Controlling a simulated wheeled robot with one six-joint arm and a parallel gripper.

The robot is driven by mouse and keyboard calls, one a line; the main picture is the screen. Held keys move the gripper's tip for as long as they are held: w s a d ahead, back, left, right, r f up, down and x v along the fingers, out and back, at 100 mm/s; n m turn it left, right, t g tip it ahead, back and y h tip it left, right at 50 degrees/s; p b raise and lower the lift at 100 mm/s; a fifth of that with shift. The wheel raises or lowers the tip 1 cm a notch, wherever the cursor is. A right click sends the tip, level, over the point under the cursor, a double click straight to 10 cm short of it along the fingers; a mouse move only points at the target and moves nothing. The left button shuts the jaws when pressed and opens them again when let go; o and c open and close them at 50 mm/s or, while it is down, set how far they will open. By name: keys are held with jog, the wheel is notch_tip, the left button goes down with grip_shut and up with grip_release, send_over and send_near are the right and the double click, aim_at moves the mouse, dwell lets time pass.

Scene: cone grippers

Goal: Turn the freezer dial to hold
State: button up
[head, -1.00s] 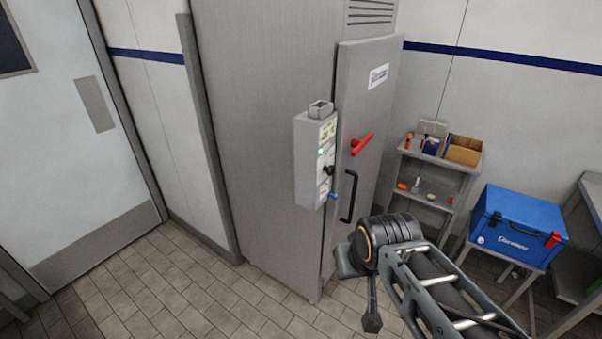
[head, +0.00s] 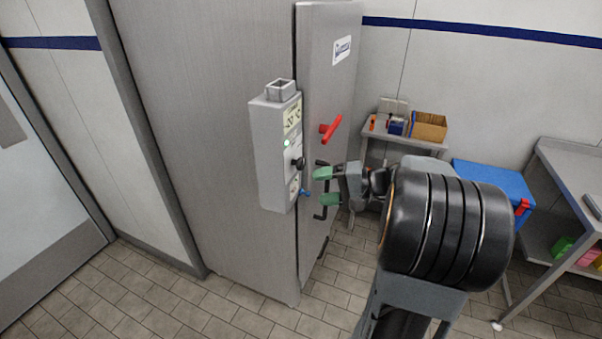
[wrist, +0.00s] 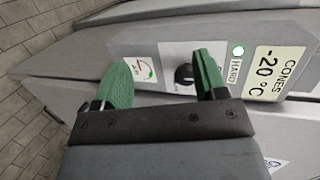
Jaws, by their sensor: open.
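The freezer's control box (head: 272,150) is a grey box on the freezer's side near the door edge. Its black dial (head: 299,163) sits on the face toward my gripper. In the wrist view the dial (wrist: 184,75) shows between my fingers, beyond them, nearer the right one. The dial's pointer is too small to read.
A red handle (head: 332,129) and a black handle (head: 322,208) are on the freezer door (head: 318,70). A shelf (head: 402,142) with boxes and a blue cooler (head: 490,182) stand at the right.

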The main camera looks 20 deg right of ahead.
aim_at(303, 164)
jog(key=w+d+m+t, duration=0.2)
jog(key=d+t, duration=0.3)
jog(key=d, duration=0.2)
jog(key=p+x, duration=0.3)
jog(key=x, duration=0.9)
jog(key=shift+a+r, duration=0.1)
jog(key=shift+a, duration=0.15)
jog(key=shift+c, duration=0.3)
jog(key=c, duration=0.9)
